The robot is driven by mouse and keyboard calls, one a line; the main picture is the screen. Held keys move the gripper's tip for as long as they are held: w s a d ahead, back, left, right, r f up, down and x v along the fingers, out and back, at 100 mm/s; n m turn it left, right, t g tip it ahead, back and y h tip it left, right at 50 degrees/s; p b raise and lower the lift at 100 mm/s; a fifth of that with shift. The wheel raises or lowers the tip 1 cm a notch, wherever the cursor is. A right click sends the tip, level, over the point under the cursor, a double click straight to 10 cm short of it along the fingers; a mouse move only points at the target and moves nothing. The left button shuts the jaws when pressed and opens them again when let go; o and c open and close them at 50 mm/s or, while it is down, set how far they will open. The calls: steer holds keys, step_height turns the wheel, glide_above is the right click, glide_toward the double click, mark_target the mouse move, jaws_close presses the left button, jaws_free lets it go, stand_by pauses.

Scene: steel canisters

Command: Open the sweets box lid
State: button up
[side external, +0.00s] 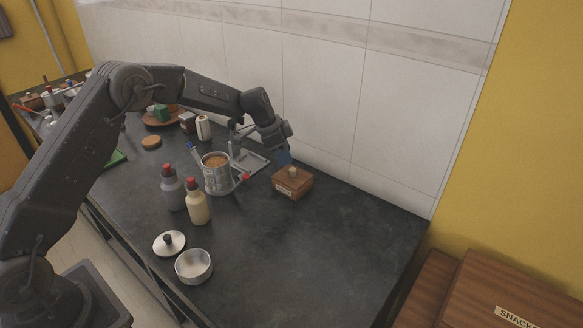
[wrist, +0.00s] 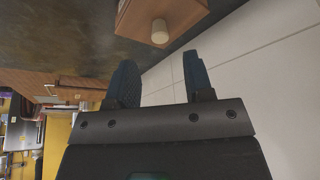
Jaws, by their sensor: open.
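The sweets box is likely the small brown wooden box (side external: 292,183) with a label on its front, standing on the dark counter near the tiled wall. Its lid carries a pale round knob (side external: 293,171) and looks shut. My gripper (side external: 284,160) is just above and to the left of the box in the side view. In the wrist view my gripper (wrist: 160,82) is open with nothing between its blue fingers. There the box (wrist: 165,12) and its knob (wrist: 159,31) lie just beyond the fingertips, apart from them.
A steel canister (side external: 216,178) with brown contents stands left of the box, with two red-capped bottles (side external: 197,203) before it. An open steel pot (side external: 193,267) and its lid (side external: 169,243) lie at the front. The counter right of the box is clear up to the wall.

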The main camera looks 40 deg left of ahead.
mark_target(293, 169)
steer(key=x, duration=0.6)
steer(key=shift+c, duration=0.2)
jaws_close()
